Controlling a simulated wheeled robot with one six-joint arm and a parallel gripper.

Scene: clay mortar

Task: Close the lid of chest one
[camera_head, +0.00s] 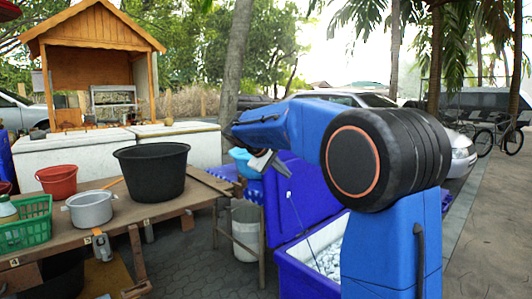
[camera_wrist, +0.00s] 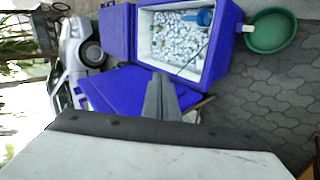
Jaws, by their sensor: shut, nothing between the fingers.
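A blue chest (camera_head: 308,277) stands open at lower centre in the head view, its right part hidden behind my arm. It holds white ice-like pieces. Its blue lid (camera_head: 288,200) stands raised at the back, with a thin stay beside it. In the wrist view the chest's white-lined box (camera_wrist: 145,40) is at the top and the blue lid (camera_wrist: 122,92) below it. My gripper (camera_head: 285,170) is shut and empty, close to the lid's upper part. Its grey fingers also show in the wrist view (camera_wrist: 162,95), overlapping the lid; contact cannot be told.
A wooden table (camera_head: 130,222) at left holds a black tub (camera_head: 152,170), a silver pot (camera_head: 90,208), a red bucket (camera_head: 58,181) and a green basket (camera_head: 27,228). A white bucket (camera_head: 245,230) stands left of the chest. A green basin (camera_wrist: 270,31) lies beside the chest.

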